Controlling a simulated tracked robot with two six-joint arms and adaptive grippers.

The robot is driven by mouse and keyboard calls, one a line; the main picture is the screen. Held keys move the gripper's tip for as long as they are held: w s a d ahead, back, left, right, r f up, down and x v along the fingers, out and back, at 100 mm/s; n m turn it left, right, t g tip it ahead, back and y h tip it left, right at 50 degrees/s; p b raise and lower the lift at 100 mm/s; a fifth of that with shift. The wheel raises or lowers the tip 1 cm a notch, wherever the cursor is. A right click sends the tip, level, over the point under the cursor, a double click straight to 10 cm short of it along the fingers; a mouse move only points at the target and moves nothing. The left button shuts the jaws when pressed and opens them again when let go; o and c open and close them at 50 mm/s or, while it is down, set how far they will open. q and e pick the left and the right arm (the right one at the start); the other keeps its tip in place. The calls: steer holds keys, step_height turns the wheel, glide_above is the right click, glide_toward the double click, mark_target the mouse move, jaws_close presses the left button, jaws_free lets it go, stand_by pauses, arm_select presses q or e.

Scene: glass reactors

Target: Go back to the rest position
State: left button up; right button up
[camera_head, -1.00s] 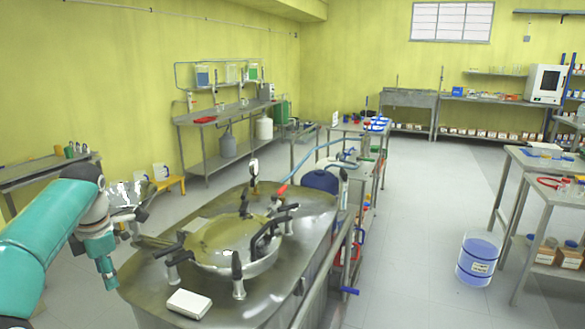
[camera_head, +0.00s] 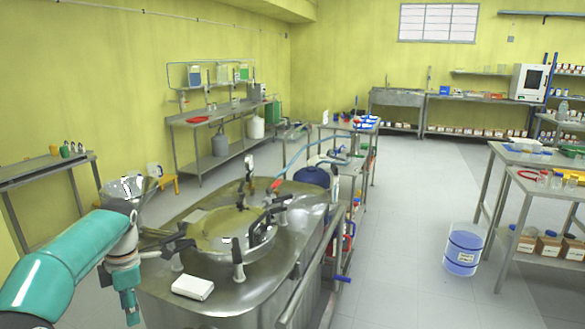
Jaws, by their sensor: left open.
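My left arm is teal with a grey wrist and comes in from the lower left. The reactor's round lid (camera_head: 225,232), with black clamp handles, is to the right of the wrist. The arm appears beside the reactor's left edge, and I cannot tell how wide the gap is. My right gripper is not in view.
A white box (camera_head: 193,287) lies on the reactor's near top. A rail and a loaded trolley stand to its right. A blue bucket (camera_head: 463,249) is on the floor near the right-hand tables. The floor between is clear. A side table (camera_head: 45,168) stands at the left wall.

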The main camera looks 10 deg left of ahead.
arm_select(q)
steer(key=s+d+f+m+g+h, duration=0.2)
steer(key=s+d+f+m, duration=0.2)
steer(key=d+f, duration=0.65)
steer(key=s+d+f+m+g+h, duration=0.1)
steer(key=s+d+f+m, duration=0.25)
steer(key=d+f, duration=0.7)
steer(key=s+d+f+m+t+h, duration=0.1)
steer(key=s+d+f+m+t, duration=0.1)
steer(key=s+d+f+m, duration=0.3)
steer(key=s+d+f+m+t+h, duration=0.1)
steer(key=s+d+f+m, duration=0.5)
steer(key=m, duration=0.7)
steer(key=s+f+t, duration=0.1)
steer(key=s+f, duration=0.1)
steer(key=s, duration=0.1)
steer(key=shift+s, duration=0.1)
steer(key=shift+c, duration=0.6)
